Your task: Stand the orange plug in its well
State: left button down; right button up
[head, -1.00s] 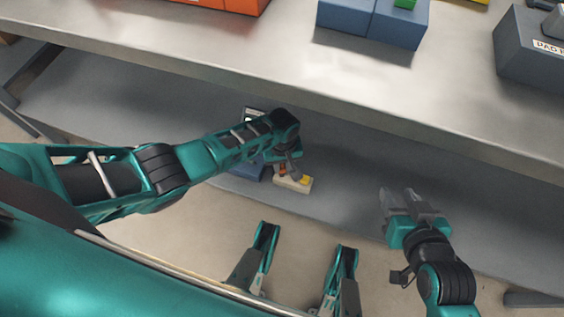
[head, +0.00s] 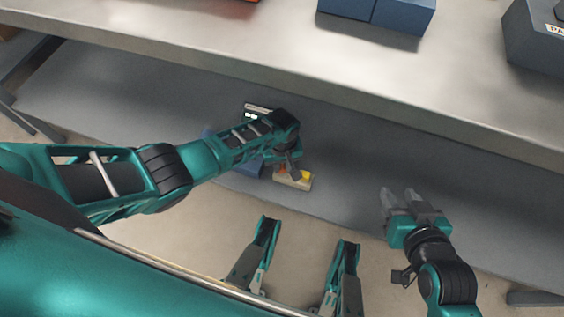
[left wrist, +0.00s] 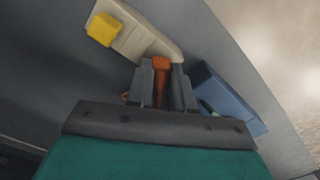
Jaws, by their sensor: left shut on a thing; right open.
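The orange plug (left wrist: 160,66) is between the fingers of my left gripper (left wrist: 161,72), which is shut on it. In the left wrist view its top end shows at the edge of a cream block (left wrist: 143,38) carrying a yellow plug (left wrist: 102,29). In the head view the block (head: 290,183) lies on the lower grey shelf, just below my left gripper (head: 290,170). My fingers hide the orange plug's lower part and any well under it, so I cannot tell whether it is seated. My right gripper (head: 401,193) is open and empty, off to the right.
A blue box (left wrist: 232,100) lies beside the cream block. A small device with a lit display (head: 256,111) stands behind my left arm. The metal worktop (head: 300,45) overhangs the shelf and carries blue boxes (head: 372,14). The shelf (head: 350,160) right of the block is clear.

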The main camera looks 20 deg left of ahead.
aim_at(282, 167)
pick_arm(q)
jog(key=shift+f, duration=0.2)
jog(key=c, duration=0.9)
grip_release()
jog(key=shift+r, duration=0.1)
notch_tip(282, 167, up, 2)
jog(key=shift+r+p, duration=0.25)
jog(key=shift+p, duration=0.7)
notch_tip(282, 167, up, 10)
jog(key=p, duration=0.6)
jog(key=shift+s+r, duration=0.1)
jog(key=shift+r, duration=0.1)
